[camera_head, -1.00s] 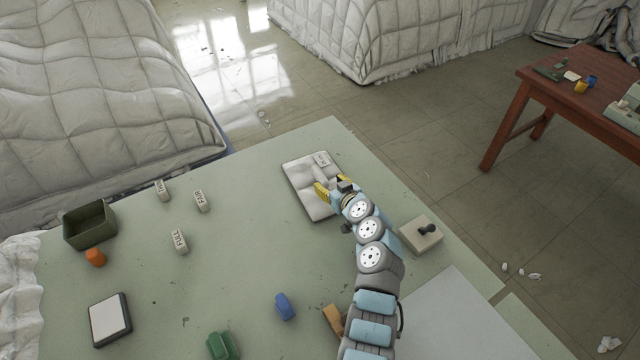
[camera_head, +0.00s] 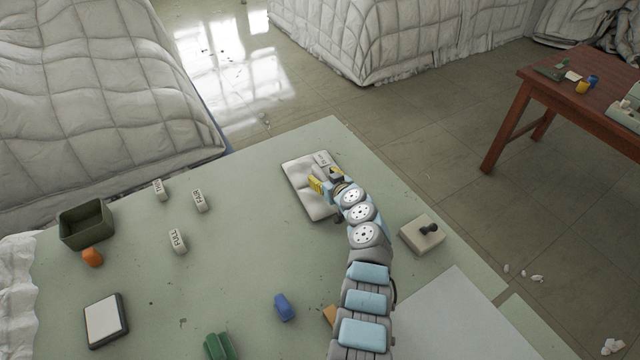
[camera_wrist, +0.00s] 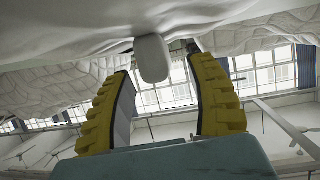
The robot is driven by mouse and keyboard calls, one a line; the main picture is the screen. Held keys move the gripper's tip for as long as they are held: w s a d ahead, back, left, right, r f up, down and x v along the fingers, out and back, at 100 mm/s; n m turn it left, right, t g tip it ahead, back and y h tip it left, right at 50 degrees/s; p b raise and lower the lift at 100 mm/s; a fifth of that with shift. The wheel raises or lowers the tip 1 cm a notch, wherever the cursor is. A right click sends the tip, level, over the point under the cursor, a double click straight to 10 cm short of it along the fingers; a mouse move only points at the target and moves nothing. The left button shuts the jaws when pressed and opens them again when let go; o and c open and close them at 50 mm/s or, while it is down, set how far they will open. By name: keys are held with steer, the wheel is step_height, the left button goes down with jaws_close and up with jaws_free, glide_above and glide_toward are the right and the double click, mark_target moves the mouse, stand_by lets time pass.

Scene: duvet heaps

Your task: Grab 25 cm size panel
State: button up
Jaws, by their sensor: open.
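White fabric (camera_wrist: 70,35) fills the top of that view, and a rounded white piece (camera_wrist: 152,60) shows between the fingers. Whether the fingers touch it cannot be told.
Labelled white blocks, one reading FULL (camera_head: 177,240), stand left on the green table (camera_head: 240,220). A dark green bin (camera_head: 86,224), orange piece (camera_head: 92,257), white pad (camera_head: 105,320), blue piece (camera_head: 285,307) and stamp-like block (camera_head: 422,234) are around. The table's middle is clear.

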steer(key=shift+b+x, duration=0.6)
steer(key=shift+x, duration=0.3)
steer(key=shift+w+a+f, duration=0.1)
steer(key=shift+w+a, duration=0.05)
steer(key=shift+w, duration=0.15)
jaws_close()
